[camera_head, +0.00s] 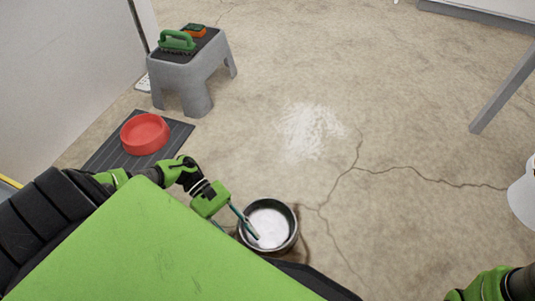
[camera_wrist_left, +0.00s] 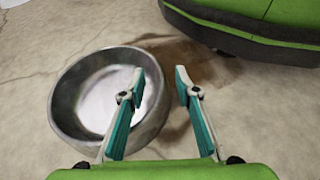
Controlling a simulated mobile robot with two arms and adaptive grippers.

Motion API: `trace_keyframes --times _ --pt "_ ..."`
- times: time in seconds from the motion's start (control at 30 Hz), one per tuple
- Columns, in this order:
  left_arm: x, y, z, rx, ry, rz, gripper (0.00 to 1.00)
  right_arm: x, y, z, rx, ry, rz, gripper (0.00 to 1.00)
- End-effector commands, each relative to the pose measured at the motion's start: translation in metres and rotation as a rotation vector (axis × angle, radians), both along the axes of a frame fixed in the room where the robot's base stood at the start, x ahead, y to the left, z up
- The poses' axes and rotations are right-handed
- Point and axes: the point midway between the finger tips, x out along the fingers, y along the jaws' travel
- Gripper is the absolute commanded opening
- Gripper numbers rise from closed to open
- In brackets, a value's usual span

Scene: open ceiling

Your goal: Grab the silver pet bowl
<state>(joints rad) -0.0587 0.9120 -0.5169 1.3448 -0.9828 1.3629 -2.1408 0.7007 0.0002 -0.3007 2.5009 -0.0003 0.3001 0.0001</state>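The silver pet bowl (camera_head: 283,242) stands on the concrete floor close to my base in the head view. It is round and metallic with a white-looking inside. In the left wrist view the bowl (camera_wrist_left: 66,118) sits left of centre. My left gripper (camera_head: 242,228) is open at the bowl's left side in the head view. In the left wrist view the left gripper (camera_wrist_left: 160,80) has its fingers apart, with the bowl's right rim between or just beneath them; I cannot tell whether they touch it. Only part of my right arm shows at the bottom right; its gripper is out of view.
A red bowl (camera_head: 145,133) sits on a dark ribbed mat (camera_head: 108,153) at the left. Behind it is a grey step stool (camera_head: 189,78) with a green brush (camera_head: 177,41) on top. A white round object (camera_head: 523,195) is at the right edge.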

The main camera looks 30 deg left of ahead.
Motion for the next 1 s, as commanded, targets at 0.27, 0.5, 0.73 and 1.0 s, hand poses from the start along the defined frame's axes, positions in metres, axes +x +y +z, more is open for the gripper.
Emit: trace_keyframes --times 0.27,0.5,0.73,1.0 --pt "0.0 0.0 0.0 0.001 0.0 0.0 0.0 0.0 0.0 0.0 0.0 0.001 0.0 0.4" --pt "0.0 0.001 0.0 0.001 0.001 -0.001 0.0 0.0 0.0 0.0 0.0 0.001 0.0 0.4" --pt "0.0 0.001 0.008 0.001 0.001 -0.001 0.0 0.001 0.0 0.009 0.0 0.001 0.0 0.4" --pt "0.007 0.007 0.048 0.003 -0.004 0.002 0.0 0.001 0.0 0.045 0.0 0.003 -0.001 0.4"
